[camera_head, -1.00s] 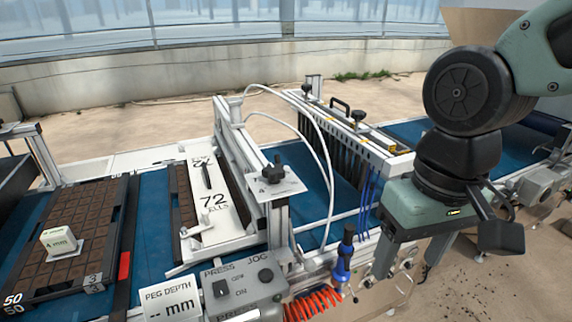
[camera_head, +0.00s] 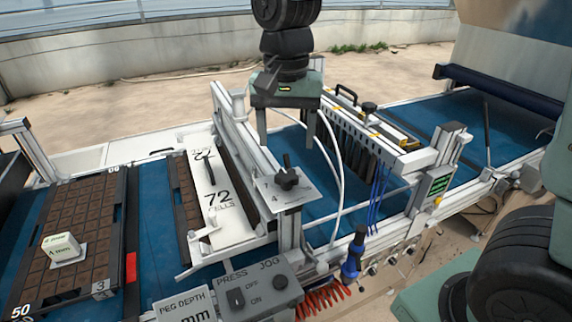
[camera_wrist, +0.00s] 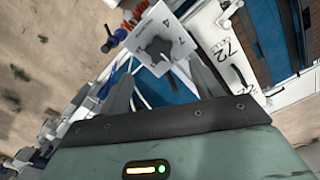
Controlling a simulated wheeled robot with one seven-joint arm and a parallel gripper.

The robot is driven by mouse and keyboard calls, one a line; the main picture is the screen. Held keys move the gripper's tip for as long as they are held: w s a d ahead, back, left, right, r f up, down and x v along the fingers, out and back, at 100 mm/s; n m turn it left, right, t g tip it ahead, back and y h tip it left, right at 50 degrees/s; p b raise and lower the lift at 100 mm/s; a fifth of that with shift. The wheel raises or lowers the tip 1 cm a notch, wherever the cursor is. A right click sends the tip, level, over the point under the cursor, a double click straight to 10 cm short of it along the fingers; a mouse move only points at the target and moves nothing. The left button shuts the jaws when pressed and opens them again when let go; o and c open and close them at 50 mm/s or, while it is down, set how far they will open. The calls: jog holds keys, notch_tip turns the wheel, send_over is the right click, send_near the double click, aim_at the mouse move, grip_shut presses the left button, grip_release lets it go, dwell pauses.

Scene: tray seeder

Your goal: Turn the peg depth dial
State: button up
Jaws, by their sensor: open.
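The peg depth dial (camera_head: 287,179) is a black star knob on a pale plate with numbers, on top of a post of the press frame. In the wrist view the dial (camera_wrist: 157,48) lies just beyond and between my fingertips. My gripper (camera_head: 287,140) is open and empty, pointing down above the dial in the head view. A gap shows between the fingers and the dial. Both fingers of my gripper (camera_wrist: 161,70) show in the wrist view. The peg depth sign (camera_head: 183,306) is partly cut off at the bottom of the head view.
A control box (camera_head: 257,288) with press and jog knobs stands below the dial. White hoses (camera_head: 338,175) arch close to my fingers. A white 72-cells plate (camera_head: 214,205) lies left, and a brown cell tray (camera_head: 70,225) farther left. A blue-handled tool (camera_head: 353,255) hangs at right.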

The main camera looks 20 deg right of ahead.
aim_at(287, 174)
notch_tip(287, 174, down, 8)
jog(key=shift+f+p, duration=0.1)
jog(key=shift+p, duration=0.35)
jog(key=c, duration=1)
